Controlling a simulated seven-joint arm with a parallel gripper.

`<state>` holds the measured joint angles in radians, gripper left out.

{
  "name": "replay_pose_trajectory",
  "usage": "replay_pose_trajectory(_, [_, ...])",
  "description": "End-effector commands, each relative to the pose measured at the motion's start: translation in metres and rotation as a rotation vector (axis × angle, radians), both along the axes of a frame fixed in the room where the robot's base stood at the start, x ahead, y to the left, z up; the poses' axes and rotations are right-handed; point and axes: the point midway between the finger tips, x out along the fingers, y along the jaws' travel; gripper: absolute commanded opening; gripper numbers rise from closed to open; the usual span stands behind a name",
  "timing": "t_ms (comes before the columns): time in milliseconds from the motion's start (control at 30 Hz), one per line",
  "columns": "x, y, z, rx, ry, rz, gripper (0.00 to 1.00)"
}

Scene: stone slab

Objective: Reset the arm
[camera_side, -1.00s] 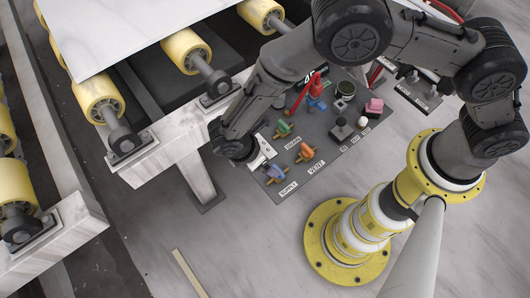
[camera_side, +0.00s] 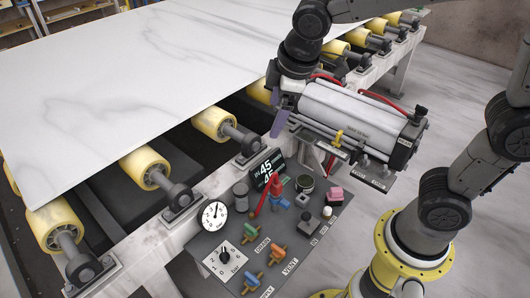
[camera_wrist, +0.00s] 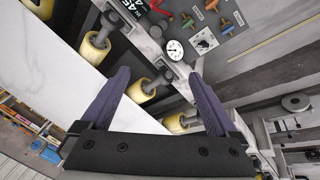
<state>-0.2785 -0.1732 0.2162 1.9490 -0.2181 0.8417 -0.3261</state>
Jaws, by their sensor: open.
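My gripper (camera_side: 276,102) is raised beside the near edge of the white marble slab (camera_side: 150,80) in the side view. In the wrist view my gripper (camera_wrist: 158,76) shows two purple fingers spread wide with nothing between them. The slab (camera_wrist: 50,85) lies beyond the left finger there. The control panel (camera_side: 215,240) is below my gripper in the side view. The gripper is apart from the panel. It carries a pressure gauge (camera_side: 213,215), a lit display (camera_side: 267,168), a black dial (camera_side: 225,257), a red lever (camera_side: 272,194) and coloured valve handles (camera_side: 279,252).
Yellow rollers (camera_side: 146,168) on a pale frame support the slab and jut out along its near edge. A pink button (camera_side: 334,196) and a black knob (camera_side: 305,222) stand up from the panel. The floor (camera_side: 470,110) at the right is clear.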

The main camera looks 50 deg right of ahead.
Motion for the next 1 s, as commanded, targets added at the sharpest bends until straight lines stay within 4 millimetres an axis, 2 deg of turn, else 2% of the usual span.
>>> replay_pose_trajectory(33, [-0.017, -0.017, 0.016, 0.032, -0.040, -0.064, 0.95])
replay_pose_trajectory(200, [-0.076, -0.054, 0.043, 0.131, -0.143, -0.263, 0.95])
replay_pose_trajectory(367, [-0.131, -0.070, 0.044, 0.227, -0.217, -0.433, 0.95])
replay_pose_trajectory(500, [-0.167, -0.069, 0.027, 0.302, -0.225, -0.543, 0.95])
replay_pose_trajectory(667, [-0.184, -0.062, 0.003, 0.353, -0.157, -0.629, 0.95])
replay_pose_trajectory(1000, [-0.182, -0.062, 0.005, 0.363, -0.160, -0.648, 0.95])
